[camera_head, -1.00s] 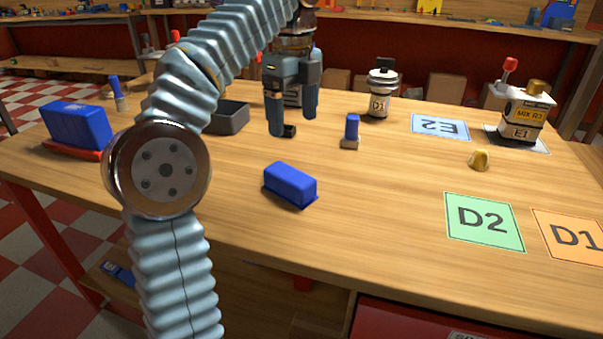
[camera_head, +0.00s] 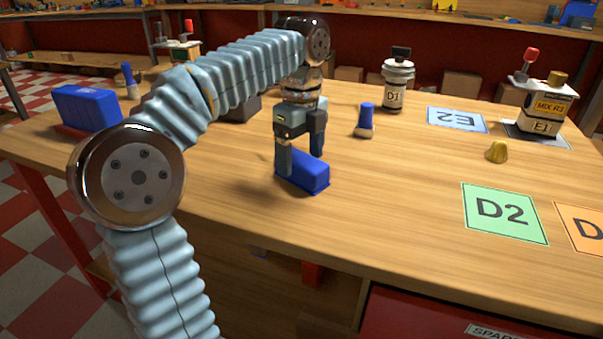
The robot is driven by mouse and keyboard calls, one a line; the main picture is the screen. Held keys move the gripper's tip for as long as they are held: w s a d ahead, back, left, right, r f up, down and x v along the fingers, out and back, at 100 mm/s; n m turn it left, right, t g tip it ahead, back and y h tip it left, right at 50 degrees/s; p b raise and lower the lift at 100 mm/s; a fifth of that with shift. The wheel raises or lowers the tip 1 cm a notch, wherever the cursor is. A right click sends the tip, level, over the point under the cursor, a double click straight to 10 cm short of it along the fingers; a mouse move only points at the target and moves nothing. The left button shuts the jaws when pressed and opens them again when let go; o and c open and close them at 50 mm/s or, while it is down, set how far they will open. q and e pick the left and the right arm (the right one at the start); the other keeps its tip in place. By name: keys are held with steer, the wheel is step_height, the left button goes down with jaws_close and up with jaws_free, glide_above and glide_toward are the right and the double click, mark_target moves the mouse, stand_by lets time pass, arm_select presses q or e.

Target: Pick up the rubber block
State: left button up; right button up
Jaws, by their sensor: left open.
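A blue block (camera_head: 308,177) lies on the wooden table near the middle of the view. It looks like the rubber block, though a larger blue block also stands on the left. My left gripper (camera_head: 299,162) points down at the blue block with its fingers open. One finger is at the block's left end and the other is over its far side. The fingers hide part of the block, and I cannot tell whether they touch it. My right gripper is not in view.
The larger blue block (camera_head: 87,107) has a red base. A small blue-topped peg (camera_head: 366,119), a D1 canister (camera_head: 395,82), an E1 machine (camera_head: 543,108) and a yellow piece (camera_head: 497,151) stand on the table. The green D2 mat (camera_head: 504,212) is bare.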

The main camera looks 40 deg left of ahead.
arm_select(q)
steer(key=shift+f, duration=0.8)
steer(key=shift+r, duration=0.1)
steer(key=c, duration=1.2)
